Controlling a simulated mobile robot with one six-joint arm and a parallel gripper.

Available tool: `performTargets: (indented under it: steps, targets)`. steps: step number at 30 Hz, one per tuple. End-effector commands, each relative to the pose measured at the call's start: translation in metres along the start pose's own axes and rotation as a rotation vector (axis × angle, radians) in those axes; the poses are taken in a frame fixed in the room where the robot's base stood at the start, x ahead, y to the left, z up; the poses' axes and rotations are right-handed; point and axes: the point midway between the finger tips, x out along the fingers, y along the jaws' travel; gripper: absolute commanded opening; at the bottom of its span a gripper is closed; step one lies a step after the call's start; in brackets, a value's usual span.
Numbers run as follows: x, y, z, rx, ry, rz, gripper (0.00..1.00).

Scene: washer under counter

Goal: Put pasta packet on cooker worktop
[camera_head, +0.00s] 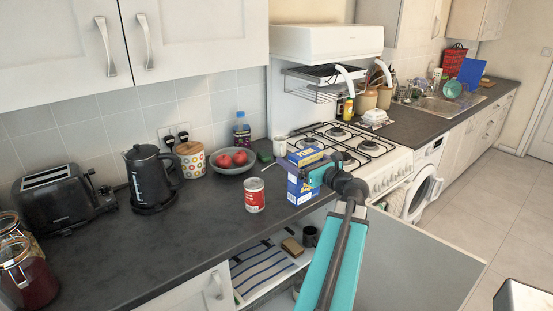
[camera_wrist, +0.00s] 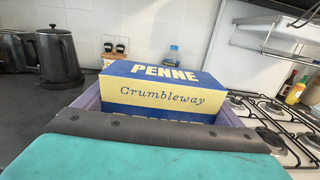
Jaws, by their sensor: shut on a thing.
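The pasta packet (camera_head: 300,187) is a blue and yellow box. In the wrist view the packet (camera_wrist: 165,88) reads "PENNE Crumbleway" and fills the middle, between the jaws. My gripper (camera_head: 322,176) is shut on it, at the counter's front edge just left of the cooker. I cannot tell whether the packet's base touches the counter, as its lower front is partly behind my arm. The cooker worktop (camera_head: 393,158) is white with black pan supports and burners, right of the packet; it also shows at the right of the wrist view (camera_wrist: 302,158).
A kettle (camera_head: 147,180) is further left. A cupboard door (camera_head: 415,265) stands open below. A wire rack (camera_head: 318,92) hangs above the cooker's back.

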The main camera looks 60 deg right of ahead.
Motion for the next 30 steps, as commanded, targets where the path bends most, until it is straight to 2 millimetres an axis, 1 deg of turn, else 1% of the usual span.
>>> performTargets:
  steps: [1, 9, 30]
  targets:
    - [0.007, -0.003, 0.002, 0.001, -0.002, 0.002, 0.31]
    - [0.041, -0.015, -0.001, 0.001, -0.001, 0.003, 0.31]
    - [0.120, -0.043, -0.009, 0.001, -0.001, 0.003, 0.31]
